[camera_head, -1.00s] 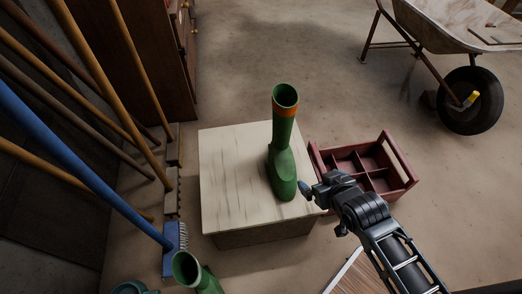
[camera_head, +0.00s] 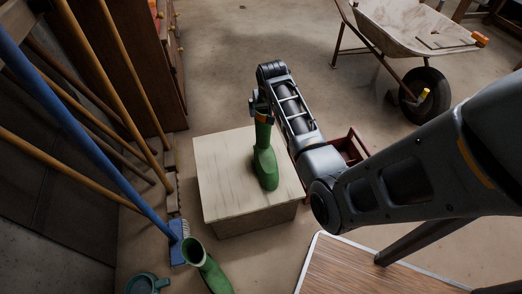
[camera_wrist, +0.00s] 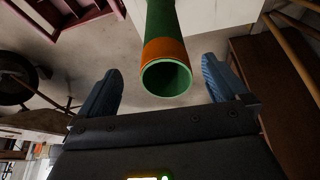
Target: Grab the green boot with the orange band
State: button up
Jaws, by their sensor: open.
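The green boot (camera_head: 265,165) stands upright on a pale wooden box (camera_head: 222,178). Its orange band is near the top of the shaft, partly covered by my gripper (camera_head: 261,108) in the head view. In the wrist view the orange band (camera_wrist: 164,50) and the round open top of the boot show between my two blue fingers (camera_wrist: 158,88). The fingers are open, with a gap on each side of the boot. The boot's foot lies beyond the wrist view.
A red divided crate (camera_head: 350,148) is right of the box, partly hidden by my arm. Another green boot (camera_head: 207,265) stands near a blue broom (camera_head: 178,240) at the lower left. Long handles lean along the left. A wheelbarrow (camera_head: 405,30) is at upper right.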

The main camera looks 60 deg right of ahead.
aim_at(265, 111)
jog(key=x, duration=0.2)
jog(key=b+x, duration=0.1)
jog(key=x, duration=0.3)
jog(key=shift+w+d+f, duration=0.2)
jog(key=shift+w+f, duration=0.05)
jog(key=shift+w, duration=0.15)
grip_shut()
jog(key=shift+r, duration=0.1)
dwell(0.6)
